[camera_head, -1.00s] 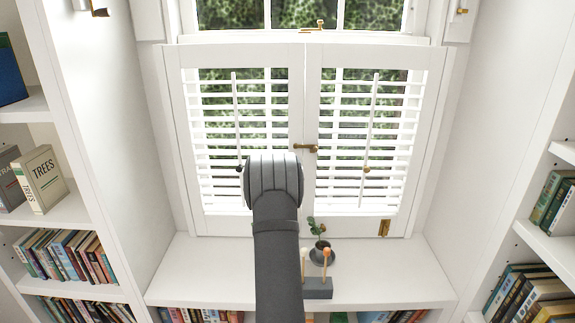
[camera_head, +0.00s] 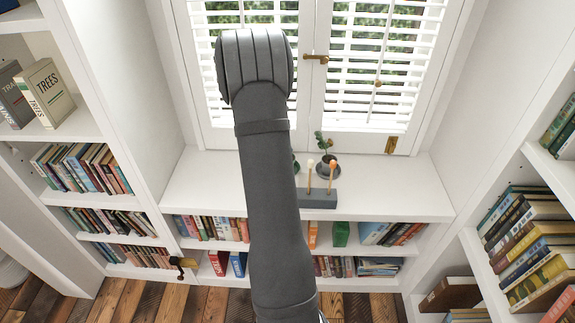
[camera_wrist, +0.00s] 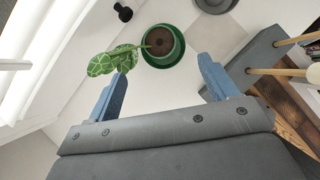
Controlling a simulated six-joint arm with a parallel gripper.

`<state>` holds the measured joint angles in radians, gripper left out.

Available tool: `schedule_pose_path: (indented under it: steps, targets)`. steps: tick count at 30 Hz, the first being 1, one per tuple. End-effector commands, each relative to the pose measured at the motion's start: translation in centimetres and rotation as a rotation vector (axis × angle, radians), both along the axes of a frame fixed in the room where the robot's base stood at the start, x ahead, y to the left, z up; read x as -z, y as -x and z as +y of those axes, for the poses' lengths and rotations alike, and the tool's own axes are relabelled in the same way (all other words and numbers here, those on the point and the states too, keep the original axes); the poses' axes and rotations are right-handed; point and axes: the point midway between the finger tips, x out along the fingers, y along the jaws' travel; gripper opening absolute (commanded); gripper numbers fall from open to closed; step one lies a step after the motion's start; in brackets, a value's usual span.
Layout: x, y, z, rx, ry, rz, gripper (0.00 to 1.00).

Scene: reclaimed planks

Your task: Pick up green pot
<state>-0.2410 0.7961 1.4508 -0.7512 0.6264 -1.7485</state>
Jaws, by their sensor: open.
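The green pot (camera_wrist: 181,50) shows in the wrist view, seen from above, with a round rim and brown soil. In the head view only a sliver of green (camera_head: 296,165) shows beside my arm, which hides the rest. My gripper (camera_wrist: 163,82) is open and empty. Its two blue fingers are apart, with the pot beyond their tips and roughly between them. I see no contact with the pot. My fingers are hidden in the head view.
A dark pot (camera_head: 329,174) with a small plant stands on the white sill, right of my arm. A grey block (camera_head: 318,199) with upright wooden pegs sits in front of it. Shuttered windows (camera_head: 378,75) rise behind. The right part of the sill is clear.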

Motion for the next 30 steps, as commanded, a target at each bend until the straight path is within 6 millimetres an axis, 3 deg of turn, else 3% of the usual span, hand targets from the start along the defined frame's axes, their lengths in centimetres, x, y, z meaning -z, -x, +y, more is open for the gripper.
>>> schedule_pose_path:
  steps: [9,20,30]
  targets:
    - [5.3,-2.7,-1.8,0.001,0.000,0.002,0.78]
    - [7.9,-4.1,-2.7,-0.001,0.000,0.001,0.78]
    - [11.9,-5.4,-3.3,-0.001,-0.001,0.002,0.78]
